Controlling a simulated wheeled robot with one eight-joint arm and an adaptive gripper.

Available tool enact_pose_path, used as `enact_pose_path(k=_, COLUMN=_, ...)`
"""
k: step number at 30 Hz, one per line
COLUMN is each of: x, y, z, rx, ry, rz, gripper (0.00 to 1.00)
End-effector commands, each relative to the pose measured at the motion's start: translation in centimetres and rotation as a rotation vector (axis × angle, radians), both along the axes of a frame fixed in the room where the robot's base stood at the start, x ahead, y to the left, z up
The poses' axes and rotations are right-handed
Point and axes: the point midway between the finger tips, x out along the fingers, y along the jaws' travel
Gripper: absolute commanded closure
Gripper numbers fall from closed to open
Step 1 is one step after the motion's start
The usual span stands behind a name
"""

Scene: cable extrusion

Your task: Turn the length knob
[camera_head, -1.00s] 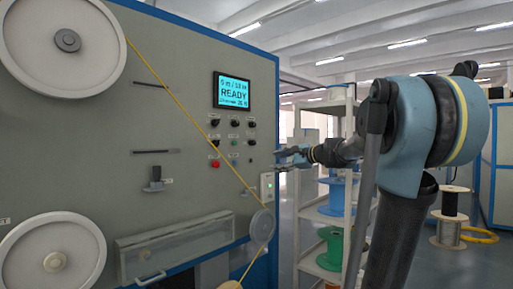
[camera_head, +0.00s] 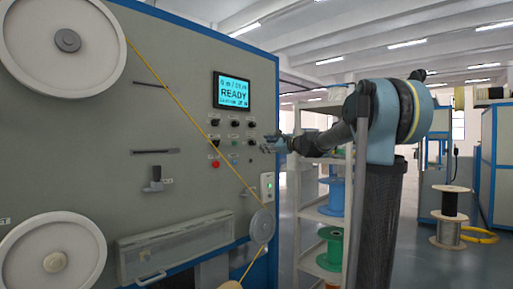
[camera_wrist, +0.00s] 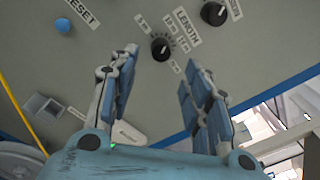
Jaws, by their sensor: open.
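The length knob (camera_wrist: 160,49) is a black round knob with a white pointer mark and a ring of metre markings. Its LENGTH label (camera_wrist: 187,27) is beside it on the grey panel. In the wrist view, my gripper (camera_wrist: 160,68) is open, and the knob shows between and just beyond its two fingertips. Nothing is between the fingers, and contact with the knob cannot be told. In the head view, my gripper (camera_head: 268,143) is close to the right side of the panel's control cluster. I cannot tell there which small knob is the length knob.
Another black knob (camera_wrist: 214,13) and a blue RESET button (camera_wrist: 63,25) are nearby. The screen (camera_head: 232,91) reads READY. A yellow cable (camera_head: 180,98) crosses the panel diagonally. A shelf with spools (camera_head: 331,240) stands to the right.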

Motion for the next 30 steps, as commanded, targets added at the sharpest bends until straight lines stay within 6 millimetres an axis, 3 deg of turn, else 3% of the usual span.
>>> enact_pose_path(k=12, x=4.3, y=4.7, z=0.0, rx=0.000, ry=0.000, rz=0.001, gripper=0.56)
enact_pose_path(k=26, x=5.0, y=5.6, z=0.0, rx=-0.001, ry=-0.001, rz=0.000, gripper=0.56)
enact_pose_path(k=30, x=5.0, y=5.6, z=0.0, rx=-0.001, ry=-0.001, rz=0.000, gripper=0.83)
